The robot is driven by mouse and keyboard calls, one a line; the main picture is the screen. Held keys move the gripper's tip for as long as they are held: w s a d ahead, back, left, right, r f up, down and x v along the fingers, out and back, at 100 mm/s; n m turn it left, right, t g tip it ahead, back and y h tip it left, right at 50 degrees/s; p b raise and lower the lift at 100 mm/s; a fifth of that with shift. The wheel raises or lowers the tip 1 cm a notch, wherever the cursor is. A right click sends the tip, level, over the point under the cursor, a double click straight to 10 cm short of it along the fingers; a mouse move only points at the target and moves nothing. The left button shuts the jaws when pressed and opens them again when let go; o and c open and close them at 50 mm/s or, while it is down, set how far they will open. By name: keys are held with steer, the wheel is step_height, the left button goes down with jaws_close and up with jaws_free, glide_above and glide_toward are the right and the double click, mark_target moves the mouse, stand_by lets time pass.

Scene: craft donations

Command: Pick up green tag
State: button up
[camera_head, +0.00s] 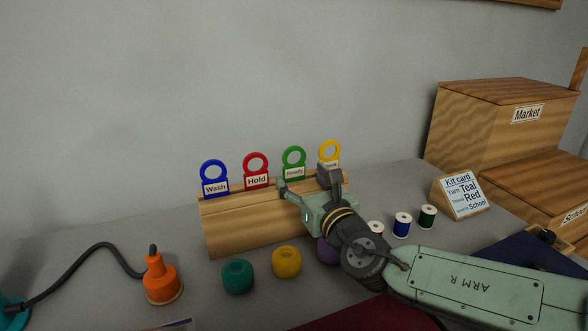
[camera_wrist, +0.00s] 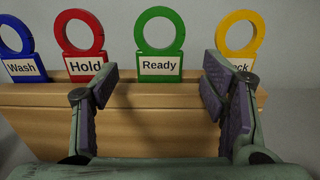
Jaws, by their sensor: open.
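The green tag (camera_head: 293,160) is a ring-topped tag with a white label reading "Ready". It stands upright in a wooden rack (camera_head: 228,231), between the red "Hold" tag (camera_head: 256,170) and the yellow tag (camera_head: 329,152). In the wrist view the green tag (camera_wrist: 159,45) is centred between and beyond the fingers. My gripper (camera_head: 308,181) is open and in front of the rack; it also shows in the wrist view (camera_wrist: 158,82). Its left finger overlaps the edge of the red tag (camera_wrist: 84,45) in that view, and its right finger partly covers the yellow tag's label. Nothing is between the fingers.
A blue "Wash" tag (camera_head: 214,178) stands at the rack's left end. Teal (camera_head: 238,276) and yellow (camera_head: 286,261) yarn balls and a partly hidden purple one sit before the rack. Thread spools (camera_head: 403,225), a kit card (camera_head: 462,195) and wooden boxes (camera_head: 490,125) are right. An orange object (camera_head: 160,279) stands left.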

mark_target(295, 170)
steer(key=x, duration=0.5)
steer(key=shift+p, duration=0.3)
steer(key=shift+c, duration=0.4)
steer(key=c, duration=0.8)
steer(key=shift+c, duration=0.2)
